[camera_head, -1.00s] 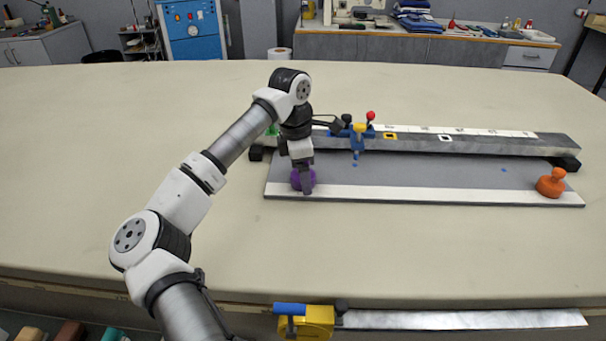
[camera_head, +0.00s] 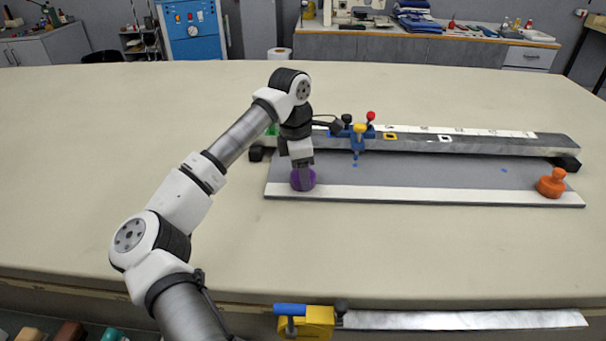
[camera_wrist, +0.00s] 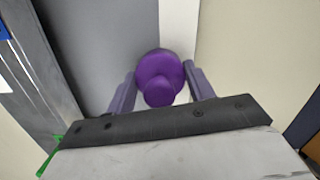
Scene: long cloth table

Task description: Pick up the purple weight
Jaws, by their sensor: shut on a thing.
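The purple weight (camera_head: 296,182) stands at the left end of the grey board with a white front strip. My gripper (camera_head: 304,183) points down over it, and its fingers partly hide it in the head view. In the wrist view the purple weight (camera_wrist: 159,72) shows its round knob and wider base between the two fingers of my gripper (camera_wrist: 160,92). The fingers are shut on the weight, one on each side. The weight appears to rest on the board; I see no clear gap beneath it.
An orange weight (camera_head: 551,183) stands at the board's right end. A long grey rail (camera_head: 470,146) with a blue slider (camera_head: 357,137) lies behind the grey board (camera_head: 420,180). A yellow clamp (camera_head: 318,322) is at the table's front edge. The table's left side is clear.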

